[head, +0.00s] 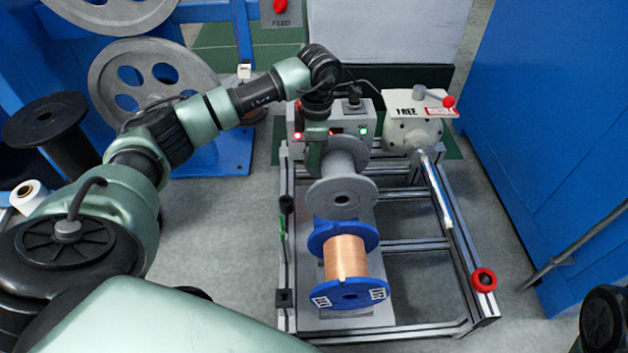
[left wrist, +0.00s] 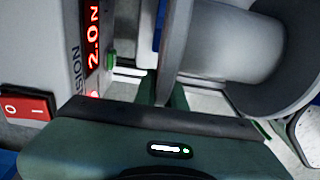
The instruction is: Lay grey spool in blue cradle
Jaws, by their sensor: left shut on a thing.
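The grey spool (head: 342,196) is bare, with two wide flanges, and is at the middle of the machine frame in the head view. It also shows large at the upper right of the left wrist view (left wrist: 232,42). My left gripper (head: 317,135) is shut on the grey spool at its far end, partly hidden by my own wrist. A blue-flanged spool of copper wire (head: 346,258) is just in front of the grey spool. I cannot make out a separate blue cradle. My right gripper is not in view.
A control box (head: 356,122) with a red readout stands behind the spool. A grey unit marked FREE (head: 414,130) is to its right. A red knob (head: 484,280) sits on the frame's right rail. Blue cabinets (head: 560,110) stand at right. A black spool (head: 48,125) is at left.

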